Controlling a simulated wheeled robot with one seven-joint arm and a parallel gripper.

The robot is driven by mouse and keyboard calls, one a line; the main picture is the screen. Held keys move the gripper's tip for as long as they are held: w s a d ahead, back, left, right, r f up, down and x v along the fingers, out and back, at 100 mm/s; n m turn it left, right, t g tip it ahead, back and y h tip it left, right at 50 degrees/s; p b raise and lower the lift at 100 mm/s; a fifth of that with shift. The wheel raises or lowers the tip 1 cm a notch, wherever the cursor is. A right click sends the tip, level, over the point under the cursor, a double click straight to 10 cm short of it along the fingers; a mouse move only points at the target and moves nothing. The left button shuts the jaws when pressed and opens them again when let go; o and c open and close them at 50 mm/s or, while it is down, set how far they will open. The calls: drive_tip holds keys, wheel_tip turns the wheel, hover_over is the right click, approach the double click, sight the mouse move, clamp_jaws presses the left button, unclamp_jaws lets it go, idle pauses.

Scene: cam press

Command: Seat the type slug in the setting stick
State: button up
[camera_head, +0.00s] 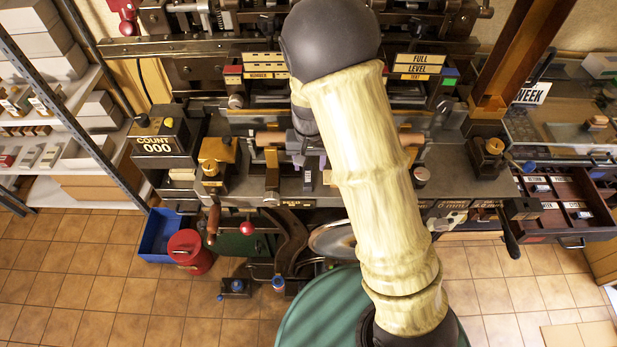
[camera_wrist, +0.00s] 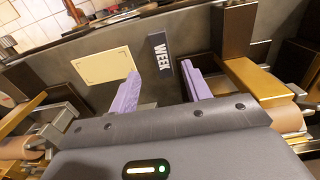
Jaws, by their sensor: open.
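A dark slug with white lettering "WEEK" (camera_wrist: 160,55) shows in the wrist view, on a grey surface just beyond my fingertips. My gripper (camera_wrist: 160,72) is open, with its two purple fingers apart, one to each side of the slug's line. Nothing is visible between the fingers at their tips, and I cannot tell how far above the surface they are. In the head view my arm covers most of the gripper and the bench under it. I cannot make out the setting stick for certain in either view.
A cream card (camera_wrist: 103,66) lies left of the slug. Brass-coloured blocks (camera_wrist: 252,80) with rollers stand at both sides of my gripper. In the head view the press bench (camera_head: 340,187) is crowded. A "COUNT 000" box (camera_head: 158,140) stands left, an open drawer (camera_head: 560,230) right.

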sight(308, 176)
drive_tip(key=shift+a+f+p, duration=0.2)
drive_tip(key=shift+f+p, duration=0.8)
drive_tip(key=shift+f, duration=1.35)
drive_tip(key=shift+s, duration=0.1)
drive_tip(key=shift+c, duration=0.5)
clamp_jaws()
